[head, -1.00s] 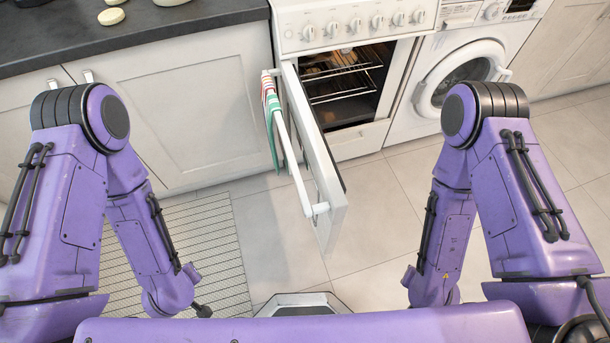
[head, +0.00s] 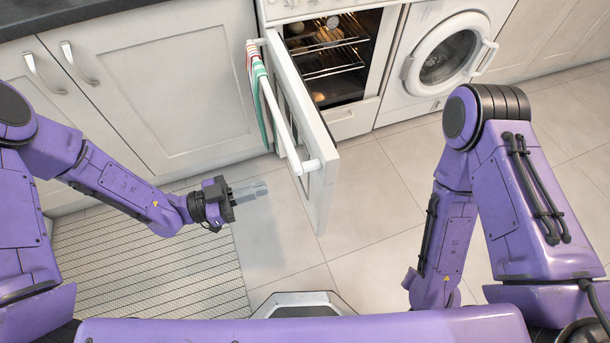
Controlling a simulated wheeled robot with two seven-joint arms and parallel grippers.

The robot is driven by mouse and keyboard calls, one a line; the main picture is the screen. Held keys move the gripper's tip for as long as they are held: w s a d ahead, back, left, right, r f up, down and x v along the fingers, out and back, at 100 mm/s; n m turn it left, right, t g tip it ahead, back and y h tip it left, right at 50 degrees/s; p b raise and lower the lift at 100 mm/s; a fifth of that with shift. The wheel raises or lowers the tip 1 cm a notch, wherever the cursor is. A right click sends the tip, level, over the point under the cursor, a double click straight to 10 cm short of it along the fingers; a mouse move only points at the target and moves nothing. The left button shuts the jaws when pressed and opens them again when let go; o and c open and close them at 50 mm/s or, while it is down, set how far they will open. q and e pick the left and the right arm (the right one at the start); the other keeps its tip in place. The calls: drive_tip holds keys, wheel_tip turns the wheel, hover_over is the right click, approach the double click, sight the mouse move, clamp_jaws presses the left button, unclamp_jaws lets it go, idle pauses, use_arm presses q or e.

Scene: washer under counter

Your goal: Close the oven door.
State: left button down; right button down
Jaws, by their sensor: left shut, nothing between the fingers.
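The oven (head: 352,122) is at the top centre, its cavity with wire racks showing. Its door (head: 318,190) is hinged at the left side and stands wide open, sticking out toward me. A white bar handle (head: 281,124) runs along the door's left face, with a striped towel (head: 258,95) hanging at its far end. My left gripper (head: 262,188) is shut and empty, left of the door near the handle's near end, with a gap between. My right arm is folded at the right; its gripper is out of sight.
A washing machine (head: 440,58) with a round door stands right of the oven. White cabinets (head: 160,85) with metal handles are at the left. A striped mat (head: 150,265) lies on the tiled floor. The floor right of the door is clear.

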sight(318, 173)
use_arm(q)
drive_tip(key=x, duration=1.1)
drive_tip(key=shift+d+p, duration=0.35)
drive_tip(key=shift+d, duration=0.05)
